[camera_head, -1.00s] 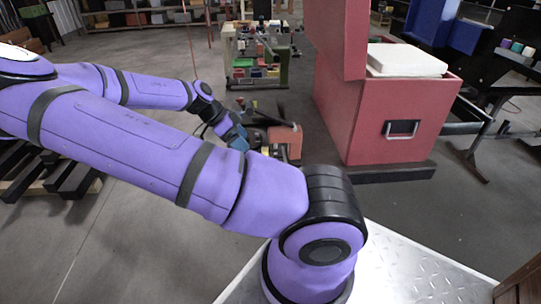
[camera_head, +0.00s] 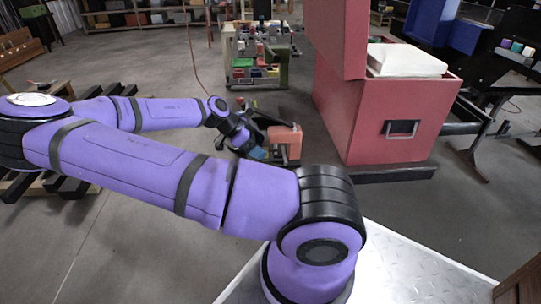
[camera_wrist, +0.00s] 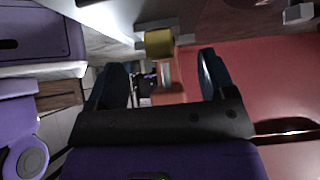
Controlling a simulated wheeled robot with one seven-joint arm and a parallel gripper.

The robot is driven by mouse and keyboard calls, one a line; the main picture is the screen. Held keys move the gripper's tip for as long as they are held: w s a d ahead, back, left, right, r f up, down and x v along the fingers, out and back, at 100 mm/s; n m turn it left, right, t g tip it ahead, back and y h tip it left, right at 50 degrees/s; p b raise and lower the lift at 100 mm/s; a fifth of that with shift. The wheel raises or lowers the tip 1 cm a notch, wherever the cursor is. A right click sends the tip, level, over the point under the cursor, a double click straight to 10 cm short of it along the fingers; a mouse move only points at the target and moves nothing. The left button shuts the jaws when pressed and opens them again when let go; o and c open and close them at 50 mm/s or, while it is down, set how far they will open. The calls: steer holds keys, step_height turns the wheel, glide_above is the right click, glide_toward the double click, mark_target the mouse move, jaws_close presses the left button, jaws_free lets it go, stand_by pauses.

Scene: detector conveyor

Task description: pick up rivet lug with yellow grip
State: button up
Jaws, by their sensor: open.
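The rivet lug's yellow grip (camera_wrist: 159,42) shows in the wrist view as a short yellow cylinder with grey metal beside it. It lies just beyond and between the tips of my gripper (camera_wrist: 160,62). The two dark blue fingers are spread wide, with a visible gap between them and nothing held. In the head view my gripper (camera_head: 257,153) is beyond my arm, beside a small salmon-red block (camera_head: 286,142). I cannot make out the yellow grip in the head view.
A large red cabinet (camera_head: 385,110) with a handle and a white slab (camera_head: 405,60) on top stands at the right. A shelf cart (camera_head: 256,55) with coloured bins stands behind. A red surface (camera_wrist: 275,85) is close beside the right finger. Grey floor is open at lower left.

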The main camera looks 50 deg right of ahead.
mark_target(266, 149)
steer(key=shift+x, duration=1.85)
steer(key=shift+d, duration=0.1)
steer(key=c, duration=1.2)
steer(key=shift+r, duration=0.2)
